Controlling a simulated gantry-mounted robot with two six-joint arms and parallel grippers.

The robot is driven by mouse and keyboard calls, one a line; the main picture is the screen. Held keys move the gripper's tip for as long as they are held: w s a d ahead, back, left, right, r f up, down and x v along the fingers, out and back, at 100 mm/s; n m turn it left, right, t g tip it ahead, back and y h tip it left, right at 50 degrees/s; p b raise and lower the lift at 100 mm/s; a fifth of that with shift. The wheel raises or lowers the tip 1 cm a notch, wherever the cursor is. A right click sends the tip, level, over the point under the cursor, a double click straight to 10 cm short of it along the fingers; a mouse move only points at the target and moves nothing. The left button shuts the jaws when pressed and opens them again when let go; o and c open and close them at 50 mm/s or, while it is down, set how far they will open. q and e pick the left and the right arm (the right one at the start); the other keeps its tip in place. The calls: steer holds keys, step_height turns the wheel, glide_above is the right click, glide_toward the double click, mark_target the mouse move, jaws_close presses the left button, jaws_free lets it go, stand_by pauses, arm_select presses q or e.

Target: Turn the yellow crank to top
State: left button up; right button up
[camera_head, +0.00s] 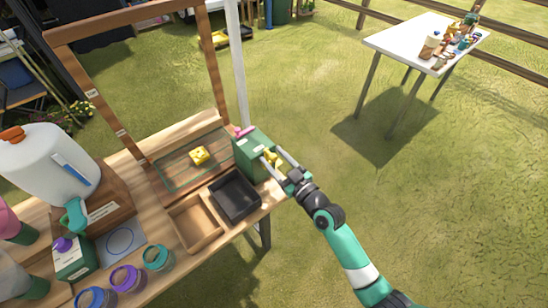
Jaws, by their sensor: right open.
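The yellow crank (271,158) is on the right face of a green box (251,150) at the right end of the wooden workbench. My right gripper (279,164) comes in from the lower right with its fingers around or right beside the crank. It is open, and I cannot tell whether the fingers touch the crank. The gripper partly hides the crank, so its exact angle is hard to read. My left gripper is not in view.
A pink piece (245,131) lies on the green box. A yellow part (199,155) sits left of it. Black (257,208) and wooden (187,238) trays are in front. A white jug (45,165) and several jars stand left.

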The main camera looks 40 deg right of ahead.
steer(key=shift+w, duration=0.15)
jaws_close()
stand_by(1.4)
